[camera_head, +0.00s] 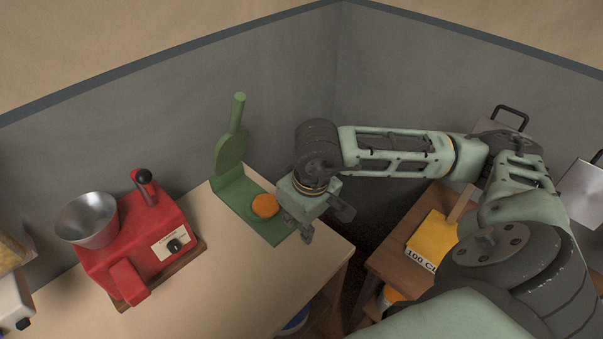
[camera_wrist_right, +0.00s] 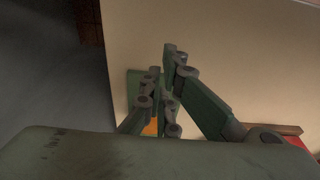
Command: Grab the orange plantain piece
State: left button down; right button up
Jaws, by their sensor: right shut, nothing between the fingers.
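The orange plantain piece (camera_head: 265,205) is a small round orange slice. It lies on the base of a green press (camera_head: 232,203), whose hinged paddle with its handle (camera_head: 236,130) stands up. My right gripper (camera_head: 326,224) is just right of the piece and above the counter's right part. It is shut and empty. In the right wrist view, the fingers (camera_wrist_right: 166,75) point at the pale counter, and a bit of orange (camera_wrist_right: 151,127) shows behind them, partly hidden. My left gripper is not in view.
A red machine (camera_head: 140,245) with a metal funnel (camera_head: 88,218) stands left of the press. Grey walls rise behind. A lower wooden table (camera_head: 395,255) with a yellow packet (camera_head: 432,237) is at the right. The counter's front middle (camera_head: 240,290) is clear.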

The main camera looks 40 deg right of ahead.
aim_at(267, 203)
jog(key=shift+o, duration=0.9)
jog(key=shift+r, duration=0.2)
jog(key=o, duration=1.1)
jog(key=w+r+m+p, duration=0.2)
jog(key=w+p, duration=0.1)
jog(key=w+a+r+m+p, duration=0.1)
jog(key=w+m+p, duration=0.1)
jog(key=w+p, duration=0.1)
jog(key=w+r+m+p, duration=0.2)
jog(key=w+p, duration=0.1)
jog(key=p, duration=0.2)
jog(key=shift+w+a+r+h, duration=0.2)
jog(key=shift+w+r+h, duration=0.1)
jog(key=shift+w, duration=0.1)
jog(key=shift+o, duration=1)
jog(key=shift+w+m+g, duration=0.3)
jog(key=shift+o, duration=0.8)
jog(key=shift+w+p, duration=0.2)
jog(key=shift+p, duration=0.1)
jog(key=f+p, duration=0.1)
jog(key=f, duration=0.1)
jog(key=f+p, duration=0.1)
jog(key=f, duration=0.1)
jog(key=f+p, duration=0.1)
jog(key=f, duration=0.2)
jog(key=shift+w+d, duration=0.2)
jog(key=shift+w, duration=0.2)
jog(key=shift+w+f, duration=0.1)
jog(key=shift+f, duration=0.35)
